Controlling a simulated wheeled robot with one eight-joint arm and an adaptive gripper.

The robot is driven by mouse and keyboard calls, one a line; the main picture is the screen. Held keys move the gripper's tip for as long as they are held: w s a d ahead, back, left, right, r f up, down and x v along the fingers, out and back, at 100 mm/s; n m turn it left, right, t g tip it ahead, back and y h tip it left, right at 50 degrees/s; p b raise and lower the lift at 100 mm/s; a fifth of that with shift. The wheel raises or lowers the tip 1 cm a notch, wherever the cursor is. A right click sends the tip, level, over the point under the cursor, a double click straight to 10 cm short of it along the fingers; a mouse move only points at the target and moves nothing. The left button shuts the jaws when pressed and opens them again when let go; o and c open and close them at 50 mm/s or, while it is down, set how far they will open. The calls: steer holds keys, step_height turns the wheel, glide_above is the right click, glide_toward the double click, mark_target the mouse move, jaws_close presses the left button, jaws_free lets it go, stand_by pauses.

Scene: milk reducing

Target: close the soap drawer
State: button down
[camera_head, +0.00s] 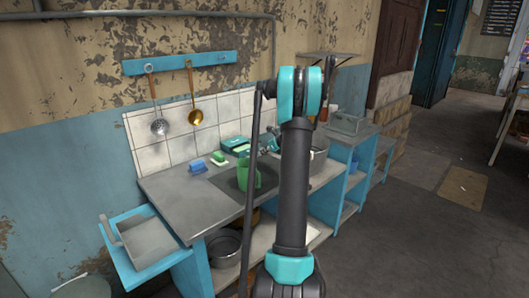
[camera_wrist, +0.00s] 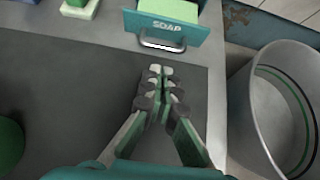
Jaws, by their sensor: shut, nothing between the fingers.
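The teal soap drawer (camera_wrist: 166,27), marked SOAP, shows at the top of the wrist view with a light metal handle (camera_wrist: 162,44) on its front. A green block (camera_wrist: 178,10) shows behind its front panel, so the drawer is at least partly open. In the head view a teal soap box (camera_head: 237,146) stands at the back of the counter. My gripper (camera_wrist: 160,72) is shut and empty, its tips just short of the handle with a small apparent gap. In the head view my arm hides much of the gripper (camera_head: 268,142).
A metal pot (camera_wrist: 240,115) stands close on the right; it also shows in the head view (camera_head: 319,160). A green mug (camera_head: 243,177) is in the dark sink (camera_head: 228,183). A blue sponge (camera_head: 198,166) and a green one (camera_head: 219,158) lie left of the soap box.

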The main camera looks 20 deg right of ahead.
mark_target(249, 149)
steer(key=x, duration=0.6)
steer(key=shift+f, duration=0.1)
steer(key=w+a, duration=0.1)
steer(key=w, duration=0.1)
steer(key=w+a, duration=0.1)
steer(key=w, duration=0.4)
steer(key=shift+w+a, duration=0.35)
steer(key=shift+a, duration=0.05)
